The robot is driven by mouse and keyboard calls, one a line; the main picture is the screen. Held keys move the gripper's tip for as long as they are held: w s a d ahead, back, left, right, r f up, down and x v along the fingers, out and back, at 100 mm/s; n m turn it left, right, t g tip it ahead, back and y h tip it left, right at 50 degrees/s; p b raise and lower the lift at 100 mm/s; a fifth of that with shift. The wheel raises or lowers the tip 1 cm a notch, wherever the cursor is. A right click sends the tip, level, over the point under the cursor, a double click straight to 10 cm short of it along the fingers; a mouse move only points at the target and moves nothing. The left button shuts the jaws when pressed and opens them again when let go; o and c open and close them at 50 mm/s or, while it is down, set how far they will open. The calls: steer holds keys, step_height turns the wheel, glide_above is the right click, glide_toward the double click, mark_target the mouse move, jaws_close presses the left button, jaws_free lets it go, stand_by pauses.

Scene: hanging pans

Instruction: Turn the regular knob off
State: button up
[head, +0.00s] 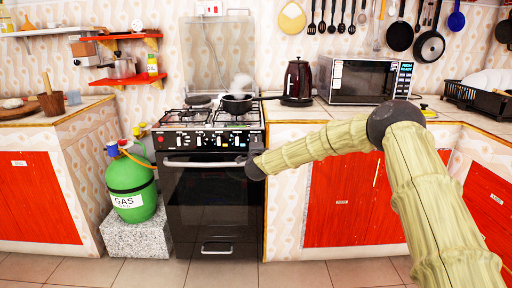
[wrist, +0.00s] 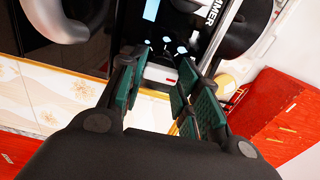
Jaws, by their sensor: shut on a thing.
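My gripper (head: 250,160) is at the right end of the panel in the head view, where the arm's dark end hides part of the stove front. In the wrist view, my gripper (wrist: 158,66) has its green-padded fingers shut on a white knob (wrist: 160,74) with a small red mark. Partly hidden lettering ending in "MMER" is beside it. I cannot tell whether this is the regular knob.
A green gas cylinder (head: 131,188) stands on a stone block left of the stove. A dark kettle (head: 298,80) and a microwave (head: 362,81) stand on the right counter. The tiled floor (head: 300,273) in front is clear.

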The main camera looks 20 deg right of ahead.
steer(key=shift+d+f, duration=0.1)
stand_by(0.3)
steer(key=o, duration=1)
steer(key=shift+d, duration=0.15)
steer(key=shift+a, duration=0.2)
steer(key=shift+s, duration=0.1)
steer(key=v, duration=1.2)
